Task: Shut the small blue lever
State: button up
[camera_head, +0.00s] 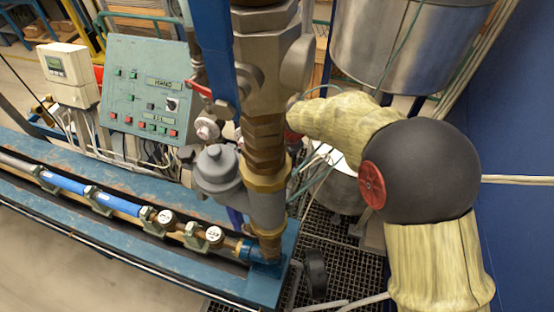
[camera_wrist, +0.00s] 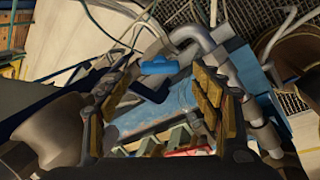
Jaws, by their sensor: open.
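In the wrist view a small bright blue lever (camera_wrist: 167,66) shows beyond my fingers, near a grey bent pipe. My gripper (camera_wrist: 160,84) is open, with its brown-padded fingers spread on either side of the lever's place in the picture. The lever appears farther away than the fingertips, and I see no contact. The gap between the fingers looks empty. In the head view my gripper is hidden behind the upright pipe, and I cannot clearly pick out the small lever there. A large, long blue bar (camera_head: 214,50) stands upright beside that pipe.
The thick upright metal pipe (camera_head: 262,130) stands at the centre of the head view. A blue bench (camera_head: 120,240) with a line of meters runs left. A green control panel (camera_head: 146,92) stands behind it. A steel tank (camera_head: 405,45) is at the upper right.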

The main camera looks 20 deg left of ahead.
jog(key=shift+p+x, duration=0.3)
jog(key=shift+x, duration=2)
jog(key=c, duration=1.1)
jog(key=shift+c, duration=0.3)
